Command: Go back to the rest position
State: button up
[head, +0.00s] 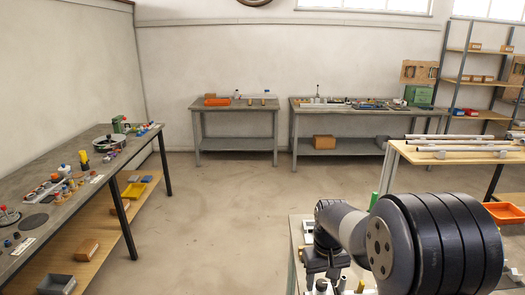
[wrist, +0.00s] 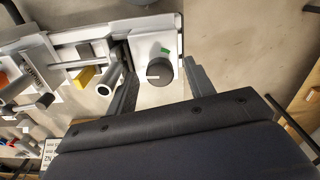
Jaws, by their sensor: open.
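My gripper (wrist: 160,68) is open, with its two dark fingers apart at the top of the black palm in the wrist view. A dark round-ended piece (wrist: 159,73) shows between the fingers on a pale plate; whether the fingers are level with it or above it, I cannot tell. In the head view my gripper (head: 325,262) points down over the bench at the lower right, partly hidden by my own arm. Nothing is seen held in it.
A pale rail frame (wrist: 70,48) with a grey tube (wrist: 107,83) and a yellow block (wrist: 83,76) lies left of the fingers. A wooden-topped table (head: 450,157) with bars stands at right, a long workbench (head: 60,187) at left. The middle floor (head: 215,215) is clear.

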jog(key=m, duration=1.4)
dwell(0.4)
